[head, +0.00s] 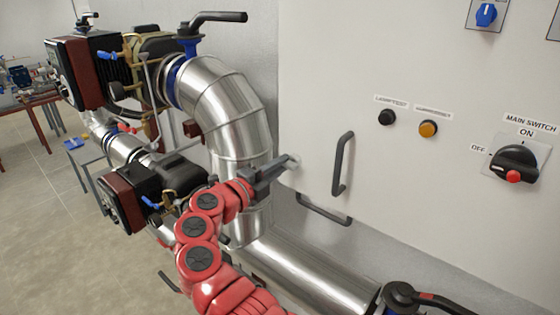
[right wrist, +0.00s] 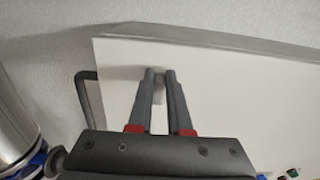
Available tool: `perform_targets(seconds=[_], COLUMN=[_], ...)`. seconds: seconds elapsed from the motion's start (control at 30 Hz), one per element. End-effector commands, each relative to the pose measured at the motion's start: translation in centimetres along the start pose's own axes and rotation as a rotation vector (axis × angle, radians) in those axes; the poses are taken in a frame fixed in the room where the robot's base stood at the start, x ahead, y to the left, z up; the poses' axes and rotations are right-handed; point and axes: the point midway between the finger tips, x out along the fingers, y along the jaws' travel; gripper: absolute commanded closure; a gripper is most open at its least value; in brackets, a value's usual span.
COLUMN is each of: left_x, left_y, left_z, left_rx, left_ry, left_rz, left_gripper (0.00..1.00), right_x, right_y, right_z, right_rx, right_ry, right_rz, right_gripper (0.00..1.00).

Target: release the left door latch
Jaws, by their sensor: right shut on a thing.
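The white cabinet door (head: 350,70) fills the right of the head view. A small pale grey latch (head: 294,161) sits near its lower left edge. My right gripper (head: 284,167), on the red arm, reaches the latch from the left and is shut on it. In the right wrist view the two grey fingers (right wrist: 160,74) point at the white panel (right wrist: 220,75), with a small grey piece of the latch (right wrist: 159,90) between them. The fingers hide part of it. My left gripper is not in view.
A dark door handle (head: 341,163) stands close right of the latch, with another dark handle (head: 322,210) below. A main switch (head: 514,163) is at the right. A large silver pipe (head: 222,95) runs close behind my right arm. Open floor (head: 45,220) lies left.

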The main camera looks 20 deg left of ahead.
Motion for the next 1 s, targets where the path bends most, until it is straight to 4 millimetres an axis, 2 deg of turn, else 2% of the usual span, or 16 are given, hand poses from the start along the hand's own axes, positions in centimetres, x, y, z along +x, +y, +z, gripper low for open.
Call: perform_targets(seconds=[0.4,0.43,0.6,0.87,1.0], left_x=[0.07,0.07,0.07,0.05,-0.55], left_y=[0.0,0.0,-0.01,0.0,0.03], left_z=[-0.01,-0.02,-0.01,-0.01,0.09], left_rx=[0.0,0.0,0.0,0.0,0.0], left_ry=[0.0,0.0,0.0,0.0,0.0], left_rz=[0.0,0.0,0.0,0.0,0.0], left_gripper=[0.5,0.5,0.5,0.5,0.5], right_x=[0.0,0.0,0.01,-0.02,-0.86], right_y=[0.11,0.1,0.08,0.06,0.28], right_z=[0.01,0.01,0.0,0.0,0.07], right_rx=[-0.01,-0.009,-0.009,-0.008,-0.007], right_ry=[0.0,0.0,0.0,0.0,-0.002], right_rz=[0.001,0.001,0.001,0.001,0.0], right_gripper=[1.0,0.81,0.53,0.53,0.53])
